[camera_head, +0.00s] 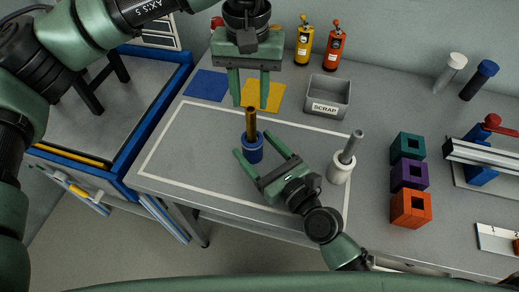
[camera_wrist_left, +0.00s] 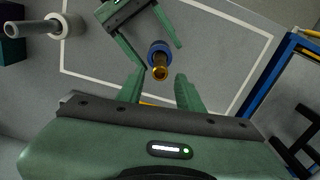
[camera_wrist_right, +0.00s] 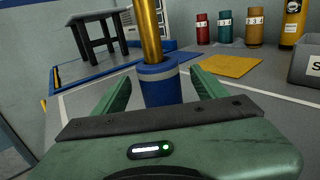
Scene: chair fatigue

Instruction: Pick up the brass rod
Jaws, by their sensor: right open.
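The brass rod (camera_head: 251,122) stands upright in a blue holder (camera_head: 253,150) inside the white outline on the bench. My left gripper (camera_head: 249,101) points down above the rod, open and empty; in the left wrist view the rod (camera_wrist_left: 160,70) shows beyond and between its fingertips. My right gripper (camera_head: 254,143) is low, open, with one finger on each side of the blue holder. In the right wrist view gaps show between the fingers and the blue holder (camera_wrist_right: 160,86), and the rod (camera_wrist_right: 150,30) rises out of the top of the frame.
A white holder with a grey rod (camera_head: 352,146) stands to the right. The grey SCRAP bin (camera_head: 328,94), yellow mat (camera_head: 262,93) and blue mat (camera_head: 206,85) lie behind. Green, purple and orange blocks (camera_head: 410,208) stand farther right. The outlined area's left part is clear.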

